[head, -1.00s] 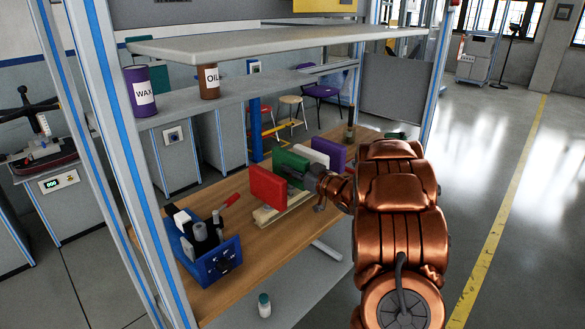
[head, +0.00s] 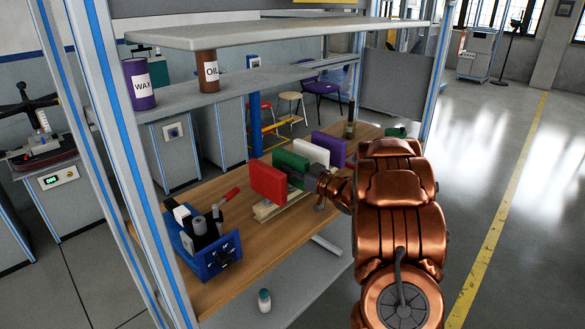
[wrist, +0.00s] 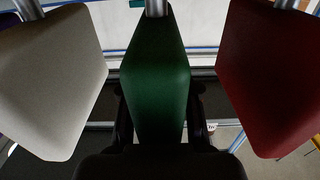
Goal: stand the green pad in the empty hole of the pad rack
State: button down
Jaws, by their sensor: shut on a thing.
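The green pad (head: 287,160) stands between the red pad (head: 268,183) and the white pad (head: 311,153) in the head view. My gripper (head: 298,180) is shut on it from the right side. In the wrist view the green pad (wrist: 157,75) is upright between my dark fingers, with the white pad (wrist: 50,80) to its left and the red pad (wrist: 270,75) to its right, both apart from it. A metal peg shows at the green pad's end. The pale pad rack (head: 268,211) is mostly hidden, and I cannot tell whether the peg sits in its hole.
A purple pad (head: 330,148) stands beyond the white one. A blue tool box (head: 218,257) is at the table's near left. Shelf uprights and a grey shelf (head: 270,42) frame the wooden table (head: 205,288). A dark bottle (head: 350,122) stands farther back.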

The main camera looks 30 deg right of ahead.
jog(key=shift+f, duration=0.15)
jog(key=c, duration=0.8)
grip_release()
jog(key=shift+o, duration=0.2)
jog(key=shift+s, duration=0.1)
jog(key=v, duration=1.2)
